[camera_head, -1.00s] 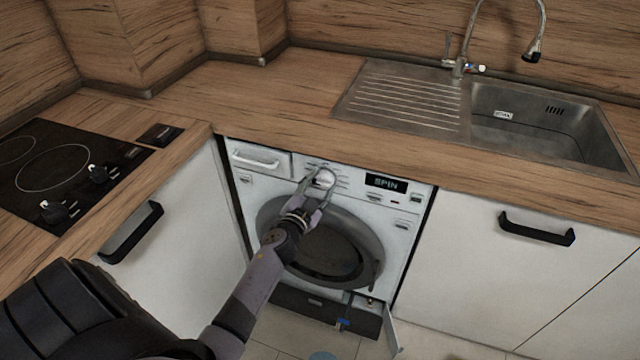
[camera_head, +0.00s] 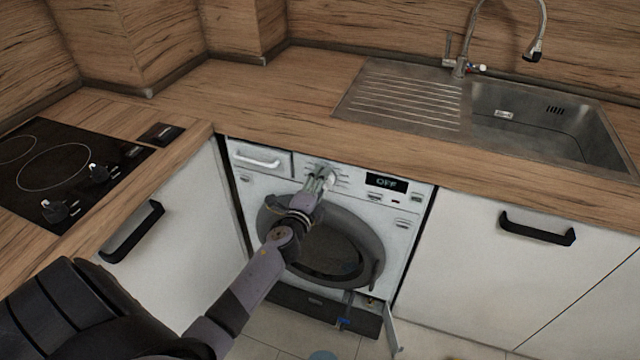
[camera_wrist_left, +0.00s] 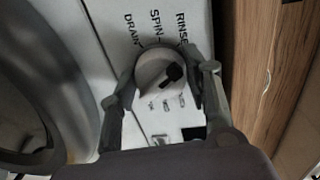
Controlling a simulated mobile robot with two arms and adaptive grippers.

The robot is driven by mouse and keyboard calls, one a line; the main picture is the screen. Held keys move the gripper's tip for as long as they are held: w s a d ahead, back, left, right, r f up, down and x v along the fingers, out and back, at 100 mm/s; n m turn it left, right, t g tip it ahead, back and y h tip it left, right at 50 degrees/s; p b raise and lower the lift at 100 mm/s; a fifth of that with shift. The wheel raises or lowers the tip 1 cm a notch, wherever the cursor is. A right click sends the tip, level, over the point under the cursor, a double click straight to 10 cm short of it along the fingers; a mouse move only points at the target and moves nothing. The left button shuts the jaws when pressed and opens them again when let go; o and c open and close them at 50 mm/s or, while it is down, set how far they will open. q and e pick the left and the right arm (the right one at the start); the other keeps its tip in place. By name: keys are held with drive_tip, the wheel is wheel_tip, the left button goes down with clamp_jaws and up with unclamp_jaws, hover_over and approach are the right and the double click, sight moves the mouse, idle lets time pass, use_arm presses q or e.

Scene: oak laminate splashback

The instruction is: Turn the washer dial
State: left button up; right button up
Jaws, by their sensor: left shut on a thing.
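The washer (camera_head: 395,222) is white and built in under the counter. Its dial (camera_wrist_left: 160,80) is a round white knob with a black pointer, and the labels DRAIN, SPIN and RINSE show beside it in the left wrist view. In the head view the dial (camera_head: 326,172) is partly hidden by my gripper. My left gripper (camera_head: 320,180) is shut on the dial, one finger on each side; it also shows in the left wrist view (camera_wrist_left: 163,88). The washer display (camera_head: 386,182) reads OFF. My right gripper is not in view.
The round washer door (camera_head: 325,250) is shut, just below the dial. The wooden countertop (camera_head: 270,110) overhangs above. A small flap (camera_head: 391,330) stands open at the washer's foot. A sink (camera_head: 540,115) and a hob (camera_head: 60,170) lie on the counter.

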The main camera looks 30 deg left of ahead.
use_arm(q)
drive_tip(key=m, duration=0.6)
drive_tip(key=shift+d+y, duration=0.1)
drive_tip(key=shift+y, duration=0.2)
idle(0.4)
drive_tip(key=o, duration=1.2)
drive_tip(key=shift+c, duration=0.2)
drive_tip(key=v, duration=1.2)
